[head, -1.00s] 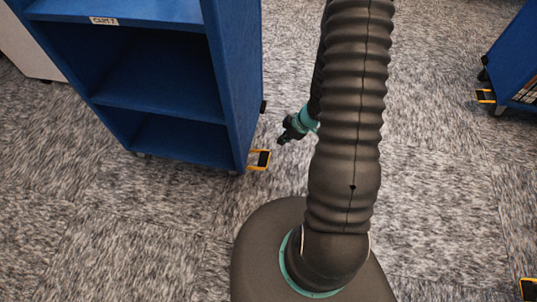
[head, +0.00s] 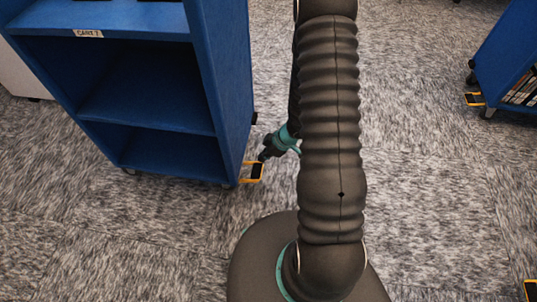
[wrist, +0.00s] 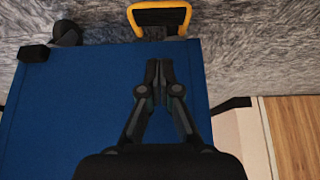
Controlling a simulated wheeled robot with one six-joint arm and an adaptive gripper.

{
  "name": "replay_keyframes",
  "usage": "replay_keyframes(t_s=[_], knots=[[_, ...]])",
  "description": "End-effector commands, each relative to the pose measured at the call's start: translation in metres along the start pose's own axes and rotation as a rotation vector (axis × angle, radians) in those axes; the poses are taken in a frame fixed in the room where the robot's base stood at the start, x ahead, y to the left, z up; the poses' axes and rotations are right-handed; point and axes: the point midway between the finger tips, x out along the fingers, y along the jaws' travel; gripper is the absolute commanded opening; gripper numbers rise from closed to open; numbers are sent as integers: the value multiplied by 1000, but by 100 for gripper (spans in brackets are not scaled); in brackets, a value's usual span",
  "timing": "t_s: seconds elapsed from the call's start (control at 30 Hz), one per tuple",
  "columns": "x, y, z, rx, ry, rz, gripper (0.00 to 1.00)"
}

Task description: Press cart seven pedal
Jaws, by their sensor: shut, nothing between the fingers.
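The blue cart labelled CART 7 (head: 152,98) stands at the left in the head view. Its pedal (head: 255,172), black with a yellow-orange frame, sticks out low at the cart's right side, just above the carpet. My gripper (head: 262,157) is shut and empty, angled down right by the pedal and partly behind my arm. In the wrist view the closed fingertips (wrist: 159,64) point toward the pedal (wrist: 160,18), against the blue cart side (wrist: 60,110). A gap shows between tips and pedal there. I cannot tell whether they touch.
Another blue cart (head: 505,60) with books stands at the upper right, with its own yellow-framed pedal (head: 474,99). Part of a further yellow-framed pedal (head: 530,289) shows at the lower right edge. Carpet (head: 430,200) between them is clear. A caster (wrist: 66,33) shows in the wrist view.

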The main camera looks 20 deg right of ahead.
Motion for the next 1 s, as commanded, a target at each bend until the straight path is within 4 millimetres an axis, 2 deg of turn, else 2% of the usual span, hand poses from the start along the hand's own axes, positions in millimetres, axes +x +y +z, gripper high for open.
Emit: replay_keyframes(t_s=[0.03,0.2,0.4,0.6,1.0], knots=[[14,0,2,1,0,-2,0],[44,-1,2,0,-1,-2,0],[61,0,21,4,-1,0,0],[68,0,28,1,0,0,0],[68,0,28,0,2,0,0]])
